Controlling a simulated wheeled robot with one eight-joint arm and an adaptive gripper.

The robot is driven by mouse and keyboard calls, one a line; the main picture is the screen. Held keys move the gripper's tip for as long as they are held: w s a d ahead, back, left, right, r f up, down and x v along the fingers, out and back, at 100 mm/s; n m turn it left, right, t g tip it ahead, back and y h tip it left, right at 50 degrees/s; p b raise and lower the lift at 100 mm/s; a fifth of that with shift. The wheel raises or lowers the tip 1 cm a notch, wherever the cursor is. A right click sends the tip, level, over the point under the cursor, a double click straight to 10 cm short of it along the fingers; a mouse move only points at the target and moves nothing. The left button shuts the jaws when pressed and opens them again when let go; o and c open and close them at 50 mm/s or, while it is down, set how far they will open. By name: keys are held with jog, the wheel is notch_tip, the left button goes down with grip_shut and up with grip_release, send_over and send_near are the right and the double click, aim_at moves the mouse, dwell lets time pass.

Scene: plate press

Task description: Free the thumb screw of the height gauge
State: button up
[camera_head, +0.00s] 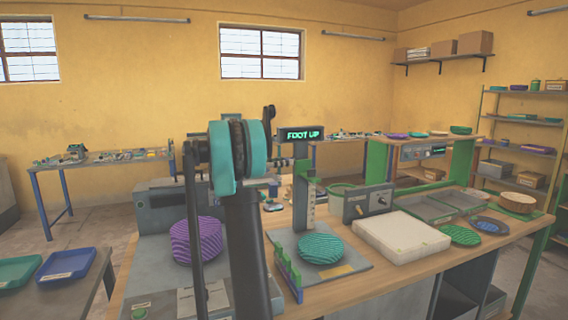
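The height gauge stands on the workbench near the middle, with an upright post (301,190) and a green-lit display (303,134) reading "FOOT UP". A teal ribbed disc (320,248) lies on its grey base plate (350,262). A green toothed piece (288,270) stands at the base's left edge. I cannot make out the thumb screw for certain; the small fittings on the post are too small to tell. My teal and black arm rises in front, left of the gauge, and hides part of that side. My gripper is not in view.
A purple ribbed disc (195,240) sits left of my arm. A grey box with knobs (367,204), a white block (401,234) and a green disc (460,235) stand right of the gauge. Blue tray (68,267) and shelves (522,120) lie at the sides.

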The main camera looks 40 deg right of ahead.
jog(key=o, duration=0.4)
jog(key=v, duration=1.2)
jog(key=shift+w, duration=0.1)
